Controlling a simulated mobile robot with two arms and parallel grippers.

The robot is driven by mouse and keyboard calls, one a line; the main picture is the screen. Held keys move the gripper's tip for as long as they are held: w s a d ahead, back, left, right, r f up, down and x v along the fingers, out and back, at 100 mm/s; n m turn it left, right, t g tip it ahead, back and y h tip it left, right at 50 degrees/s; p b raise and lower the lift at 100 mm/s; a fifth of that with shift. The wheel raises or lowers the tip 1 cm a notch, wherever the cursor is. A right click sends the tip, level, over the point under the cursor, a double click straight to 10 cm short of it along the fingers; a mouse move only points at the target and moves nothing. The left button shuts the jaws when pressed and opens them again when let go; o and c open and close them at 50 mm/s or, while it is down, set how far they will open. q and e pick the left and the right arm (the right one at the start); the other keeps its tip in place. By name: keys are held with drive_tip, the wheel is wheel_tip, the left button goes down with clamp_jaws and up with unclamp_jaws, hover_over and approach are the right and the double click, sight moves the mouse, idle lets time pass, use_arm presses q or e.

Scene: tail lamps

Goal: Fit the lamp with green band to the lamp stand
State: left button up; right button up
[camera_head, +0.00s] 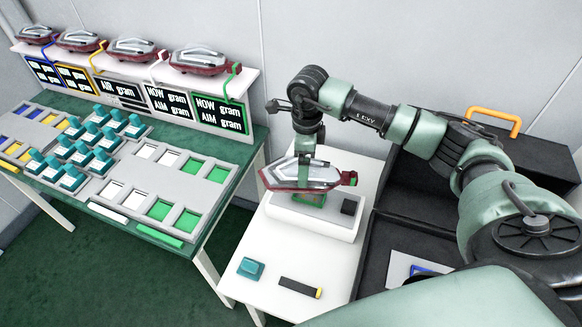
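The lamp with green band (285,177), dark red and silver with a green end at its right, is at the white lamp stand (315,222) on the white table. A green patch shows on the stand just under the lamp. I cannot tell whether the lamp touches the stand or is just above it. My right gripper (306,152) points down at the middle of the lamp and appears shut on it. Its fingertips are partly hidden by the lamp. My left gripper is not in view.
A teal block (251,268) and a dark bar with a yellow end (300,287) lie on the white table (270,240). Dark open bins (400,245) stand at right. Several lamps line a shelf (240,82) above a green table (190,135) with teal blocks.

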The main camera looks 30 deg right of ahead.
drive_tip(key=m, duration=0.1)
drive_tip(key=d, duration=0.1)
drive_tip(key=w+d+m, duration=0.1)
drive_tip(key=shift+f+m+p, duration=0.25)
drive_tip(key=shift+m+p, duration=0.05)
drive_tip(key=shift+d+f+m, duration=0.15)
drive_tip(key=shift+d+m, duration=0.05)
drive_tip(key=shift+m, duration=0.1)
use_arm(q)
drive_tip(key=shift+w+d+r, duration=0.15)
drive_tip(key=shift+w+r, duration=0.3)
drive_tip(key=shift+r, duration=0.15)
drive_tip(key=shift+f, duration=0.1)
